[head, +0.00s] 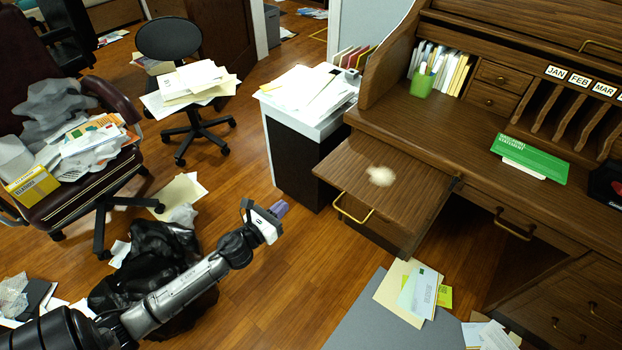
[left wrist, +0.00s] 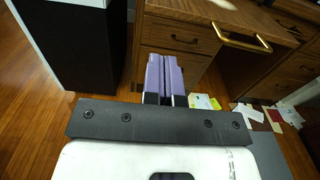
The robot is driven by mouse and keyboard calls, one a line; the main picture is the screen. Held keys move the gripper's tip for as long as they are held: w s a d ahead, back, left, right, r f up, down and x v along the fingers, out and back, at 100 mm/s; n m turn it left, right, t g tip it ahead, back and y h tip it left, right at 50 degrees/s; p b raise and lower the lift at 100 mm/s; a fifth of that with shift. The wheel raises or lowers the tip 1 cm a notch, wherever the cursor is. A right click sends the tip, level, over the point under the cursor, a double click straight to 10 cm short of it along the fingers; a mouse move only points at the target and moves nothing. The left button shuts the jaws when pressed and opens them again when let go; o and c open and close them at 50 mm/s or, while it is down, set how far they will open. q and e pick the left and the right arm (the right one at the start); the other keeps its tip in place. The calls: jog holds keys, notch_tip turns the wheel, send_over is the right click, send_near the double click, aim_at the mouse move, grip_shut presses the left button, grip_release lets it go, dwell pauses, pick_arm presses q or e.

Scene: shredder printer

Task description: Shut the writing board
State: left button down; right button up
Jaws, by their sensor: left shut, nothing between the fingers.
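The writing board (head: 345,165) is a brown wooden leaf sticking out from the left part of the roll-top desk. A brass handle (head: 352,208) is on its front edge, and a pale patch lies on its top. My left gripper (head: 279,208) is to the left of the board and apart from it. In the left wrist view its purple fingers (left wrist: 165,75) are together with nothing between them. The brass handle (left wrist: 242,38) shows there to the right of and beyond the fingertips. My right gripper is not in view.
A dark cabinet with a white top (head: 312,120) and papers stands just left of the board. Papers (head: 408,290) lie on a grey mat below. A black bag (head: 150,255) and an office chair are at left.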

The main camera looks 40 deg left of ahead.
pick_arm(q)
jog(key=b, duration=0.4)
send_near(318, 174)
jog(key=w, duration=0.5)
jog(key=shift+w+a+f, duration=0.15)
jog(key=shift+a+f, duration=0.1)
jog(key=shift+w+a+r+b, duration=0.15)
jog(key=shift+w+b, duration=0.3)
jog(key=shift+w, duration=0.7)
